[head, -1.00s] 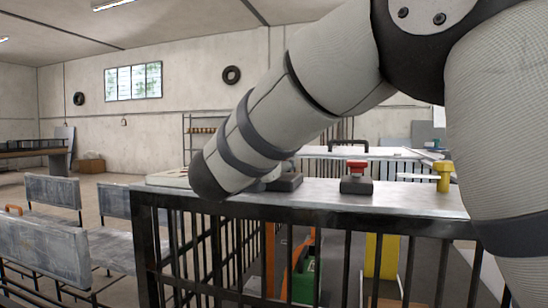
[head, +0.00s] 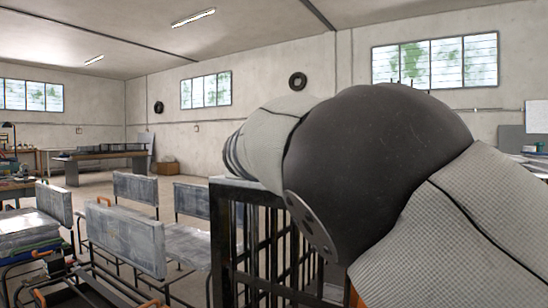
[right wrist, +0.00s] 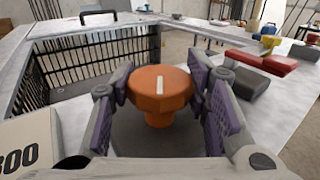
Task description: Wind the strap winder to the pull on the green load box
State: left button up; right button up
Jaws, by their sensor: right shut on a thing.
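An orange knob (right wrist: 160,88) with a white mark on top, taken to be the strap winder's, stands upright on a dark round base in the right wrist view. My right gripper (right wrist: 166,98) is shut on it, with purple pads on its left and right sides. In the head view my own arm covers the counter, so the knob and right gripper are hidden there. The green load box is not visible in either current view. My left gripper is not in view.
A white box with black digits (right wrist: 28,142) stands left of the knob. A red lever (right wrist: 262,62) lies to its right on the counter. A black barred cage (head: 262,240) and grey benches (head: 125,238) show in the head view.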

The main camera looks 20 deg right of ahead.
jog(key=shift+f+g, duration=0.15)
jog(key=shift+g, duration=0.35)
jog(key=o, duration=1.2)
jog(key=a, duration=0.7)
jog(key=shift+s+a, duration=0.25)
